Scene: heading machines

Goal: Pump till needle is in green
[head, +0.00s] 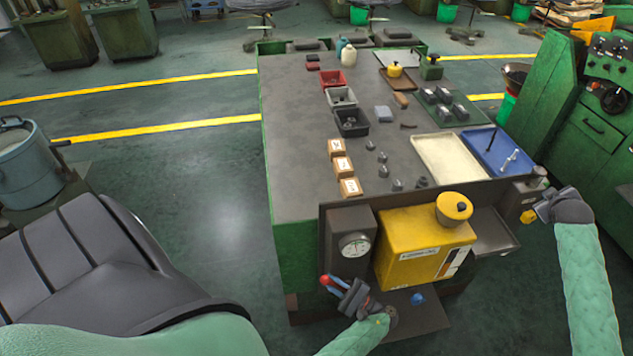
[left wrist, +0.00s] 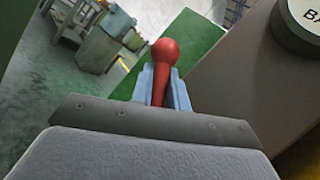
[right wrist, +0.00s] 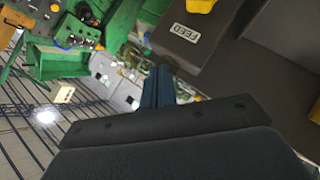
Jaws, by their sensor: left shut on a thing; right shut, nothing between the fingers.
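The round gauge (head: 355,245) has a white face and sits on a dark box at the table's front. Its needle is too small to read. A red ball-ended pump handle (head: 325,281) sticks out below the gauge. My left gripper (head: 338,286) is shut on this handle; in the left wrist view the red handle (left wrist: 163,68) stands between the blue fingers. A yellow tank (head: 408,255) with a round cap stands right of the gauge. My right gripper (head: 541,209) is shut and empty at the right, near a yellow knob (head: 528,216); its closed fingers (right wrist: 157,88) show in the right wrist view.
The grey table (head: 300,150) holds small boxes, bins, metal parts, a cream tray (head: 450,160) and a blue tray (head: 495,150). A box labelled FEED (right wrist: 187,30) is close to my right gripper. A green machine (head: 590,100) stands at right.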

